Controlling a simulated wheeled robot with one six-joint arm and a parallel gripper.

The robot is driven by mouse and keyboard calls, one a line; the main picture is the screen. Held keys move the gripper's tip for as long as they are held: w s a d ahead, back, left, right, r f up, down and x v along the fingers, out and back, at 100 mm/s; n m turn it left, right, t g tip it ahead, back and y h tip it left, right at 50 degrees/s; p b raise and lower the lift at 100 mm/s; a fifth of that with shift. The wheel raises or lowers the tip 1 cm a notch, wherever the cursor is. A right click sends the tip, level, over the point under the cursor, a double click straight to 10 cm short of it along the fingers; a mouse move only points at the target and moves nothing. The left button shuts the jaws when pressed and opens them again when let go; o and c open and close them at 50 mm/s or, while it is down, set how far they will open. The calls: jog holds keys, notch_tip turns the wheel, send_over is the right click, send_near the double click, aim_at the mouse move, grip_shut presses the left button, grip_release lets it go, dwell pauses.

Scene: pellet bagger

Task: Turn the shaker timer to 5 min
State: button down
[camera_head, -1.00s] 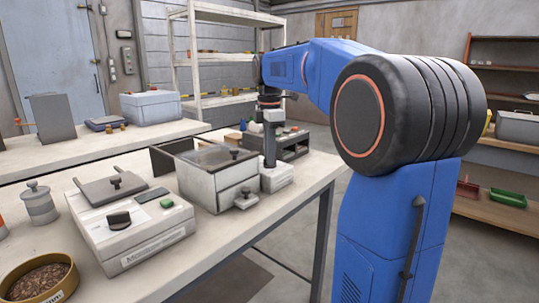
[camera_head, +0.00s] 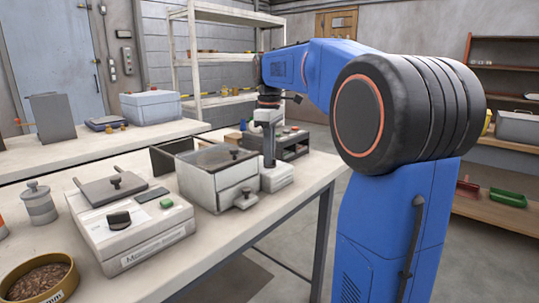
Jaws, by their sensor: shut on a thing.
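My gripper (camera_head: 269,162) points straight down at a small pale box-shaped unit (camera_head: 279,179) near the right edge of the bench. Its dark fingers are shut at the top of this unit, on what I take to be the shaker timer knob. The knob is hidden by the fingers, and no scale or minute mark can be read, so the setting cannot be told.
A grey-white box with a lid and a front drawer (camera_head: 228,196) stands close left of the unit. A moisture analyser (camera_head: 130,232), a grey canister (camera_head: 38,204) and a pan of pellets (camera_head: 40,284) stand farther left.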

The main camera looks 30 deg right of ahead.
jog(key=shift+m, duration=1.9)
jog(key=c, duration=1.8)
grip_release()
jog(key=shift+c, duration=0.2)
jog(key=shift+r, duration=0.15)
notch_tip(320, 180, up, 17)
